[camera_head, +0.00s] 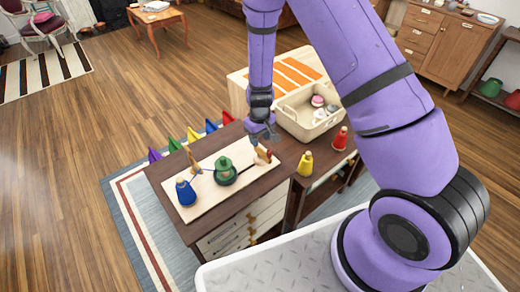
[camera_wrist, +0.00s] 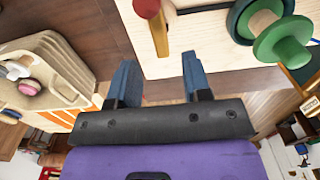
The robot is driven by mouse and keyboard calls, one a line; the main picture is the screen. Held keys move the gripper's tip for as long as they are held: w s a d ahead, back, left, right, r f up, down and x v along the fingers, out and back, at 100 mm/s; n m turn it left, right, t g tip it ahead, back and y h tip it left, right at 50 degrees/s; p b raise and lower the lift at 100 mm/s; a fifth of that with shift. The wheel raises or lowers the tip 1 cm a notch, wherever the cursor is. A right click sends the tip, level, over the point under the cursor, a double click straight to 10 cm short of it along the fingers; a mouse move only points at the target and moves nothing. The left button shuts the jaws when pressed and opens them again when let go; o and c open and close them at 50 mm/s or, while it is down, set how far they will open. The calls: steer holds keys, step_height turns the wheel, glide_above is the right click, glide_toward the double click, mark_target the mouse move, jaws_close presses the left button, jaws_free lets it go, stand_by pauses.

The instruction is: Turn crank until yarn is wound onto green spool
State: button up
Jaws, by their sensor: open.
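A pale wooden board (camera_head: 206,190) lies on the dark table and bears a green spool (camera_head: 224,166) near its middle and a blue spool (camera_head: 185,190) toward its left front. A thin dark line, perhaps yarn, runs near the two spools. A wooden crank handle with a red end (camera_head: 263,155) stands at the board's right end. My gripper (camera_head: 264,135) is just above and behind this handle, apart from it. In the wrist view my gripper (camera_wrist: 160,80) is open and empty, with the red-ended handle (camera_wrist: 158,32) beyond the fingertips and the green spool (camera_wrist: 284,40) to the right.
A yellow spool (camera_head: 305,164) and a red spool (camera_head: 340,138) stand to the right of the board. A beige basket (camera_head: 298,127) holding small items stands behind them. Several coloured pointed pieces (camera_head: 192,135) line the table's far edge. A wooden post (camera_head: 191,158) rises from the board.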

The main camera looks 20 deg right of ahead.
mark_target(260, 150)
steer(key=shift+f, duration=3.05)
steer(key=shift+c, duration=0.3)
jaws_close()
